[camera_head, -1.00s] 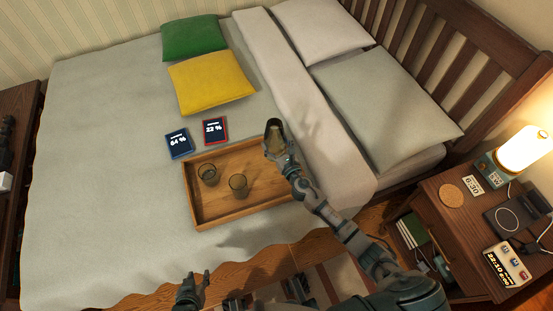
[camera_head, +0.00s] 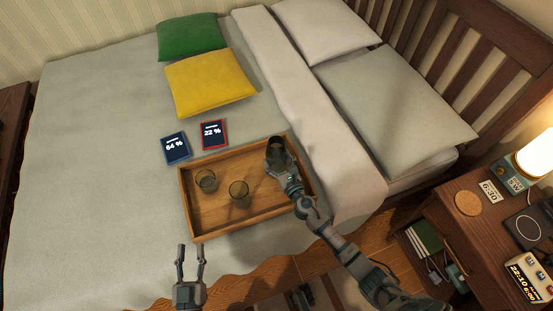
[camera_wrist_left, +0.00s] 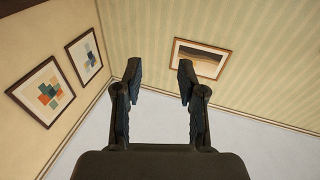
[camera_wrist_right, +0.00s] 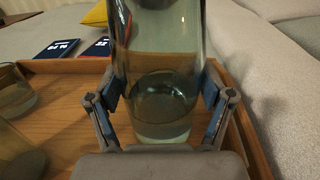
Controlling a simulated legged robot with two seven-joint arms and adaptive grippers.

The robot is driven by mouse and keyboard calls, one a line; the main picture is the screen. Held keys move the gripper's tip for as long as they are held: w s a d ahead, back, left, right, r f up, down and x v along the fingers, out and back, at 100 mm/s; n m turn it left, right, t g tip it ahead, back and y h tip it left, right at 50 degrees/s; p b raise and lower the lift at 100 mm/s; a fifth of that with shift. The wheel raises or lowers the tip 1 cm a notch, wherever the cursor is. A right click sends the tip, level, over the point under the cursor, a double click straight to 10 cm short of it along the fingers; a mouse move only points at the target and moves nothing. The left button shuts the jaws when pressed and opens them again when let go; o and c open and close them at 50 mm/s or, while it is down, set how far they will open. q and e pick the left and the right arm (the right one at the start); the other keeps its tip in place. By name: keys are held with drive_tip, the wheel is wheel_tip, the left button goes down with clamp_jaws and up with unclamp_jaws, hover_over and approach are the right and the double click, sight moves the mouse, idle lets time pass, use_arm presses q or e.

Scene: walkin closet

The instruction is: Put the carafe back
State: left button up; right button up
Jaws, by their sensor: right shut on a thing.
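The carafe (camera_head: 275,147) is dark, tinted glass in the head view, at the right side of the wooden tray (camera_head: 212,226). My right gripper (camera_head: 276,163) is shut on it. In the right wrist view the carafe (camera_wrist_right: 160,60) stands upright between the two fingers, with some liquid low inside. Two glasses, one (camera_head: 206,181) at the left and one (camera_head: 239,193) near the middle, stand in the tray. My left gripper (camera_head: 190,250) is open and empty in front of the tray, at the bed's edge.
The blue-framed card (camera_head: 175,147) and red-framed card (camera_head: 213,134) lie behind the tray. Yellow (camera_head: 210,82) and green (camera_head: 190,37) cushions lie farther back. The nightstand at right holds a lamp (camera_head: 538,155), a cork coaster (camera_head: 468,203) and a clock (camera_head: 530,278). The bed's left side is clear.

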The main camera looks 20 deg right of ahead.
drive_tip(key=shift+a, duration=0.3)
use_arm(q)
drive_tip(key=shift+s+a+r+t, duration=0.1)
drive_tip(key=shift+a+r+t, duration=0.25)
drive_tip(key=shift+a, duration=0.25)
use_arm(e)
drive_tip(key=shift+a+r, duration=0.25)
drive_tip(key=shift+a, duration=0.05)
